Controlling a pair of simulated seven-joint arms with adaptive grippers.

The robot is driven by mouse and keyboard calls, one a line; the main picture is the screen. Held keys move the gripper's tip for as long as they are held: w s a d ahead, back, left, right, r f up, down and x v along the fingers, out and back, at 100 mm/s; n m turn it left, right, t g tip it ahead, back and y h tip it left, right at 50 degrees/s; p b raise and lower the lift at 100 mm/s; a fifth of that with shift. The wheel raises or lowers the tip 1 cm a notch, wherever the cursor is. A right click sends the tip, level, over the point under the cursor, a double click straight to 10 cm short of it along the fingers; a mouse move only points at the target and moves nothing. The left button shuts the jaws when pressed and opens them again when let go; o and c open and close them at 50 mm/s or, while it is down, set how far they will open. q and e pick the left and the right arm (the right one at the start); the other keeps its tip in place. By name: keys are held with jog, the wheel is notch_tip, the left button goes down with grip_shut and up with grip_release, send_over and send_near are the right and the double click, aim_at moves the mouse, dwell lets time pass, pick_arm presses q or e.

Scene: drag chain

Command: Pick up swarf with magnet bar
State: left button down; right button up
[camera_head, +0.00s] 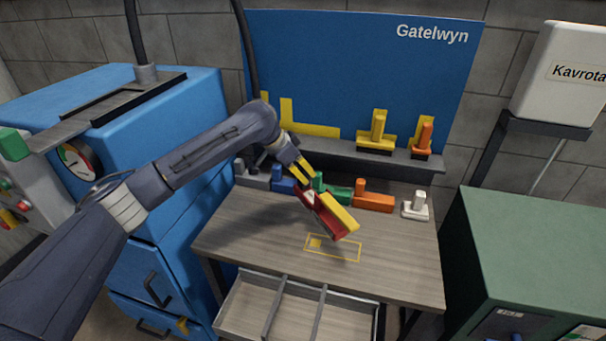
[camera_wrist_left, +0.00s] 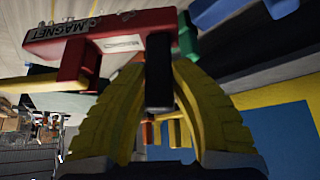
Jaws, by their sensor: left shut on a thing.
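The magnet bar (camera_head: 327,222) is red with a yellow part and hangs tilted above the wooden bench. My left gripper (camera_head: 303,172) is shut on its dark handle. In the left wrist view the yellow fingers (camera_wrist_left: 160,75) close around the black handle (camera_wrist_left: 159,75), and the red bar (camera_wrist_left: 105,35) carries the label MAGNET. Small grey bits show along the bar's face; I cannot tell whether they are swarf. No loose swarf can be made out on the bench. My right gripper is not in view.
The bench top (camera_head: 235,235) has a yellow outlined rectangle (camera_head: 346,258) below the bar. Blue, green, orange (camera_head: 374,202) and white (camera_head: 415,207) blocks line its back. An open divided drawer (camera_head: 252,305) juts out in front. A green cabinet (camera_head: 530,240) stands right.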

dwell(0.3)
pick_arm(q)
jog(key=shift+s+r, duration=0.15)
jog(key=s+a+r+n+t+y, duration=0.2)
jog(key=s+a+r+n+y, duration=0.1)
jog(key=n, duration=0.6)
jog(key=shift+s+a+r+t+y, duration=0.2)
jog(key=shift+s+a+t+y, duration=0.15)
jog(key=shift+s, duration=0.5)
jog(key=shift+a, duration=0.1)
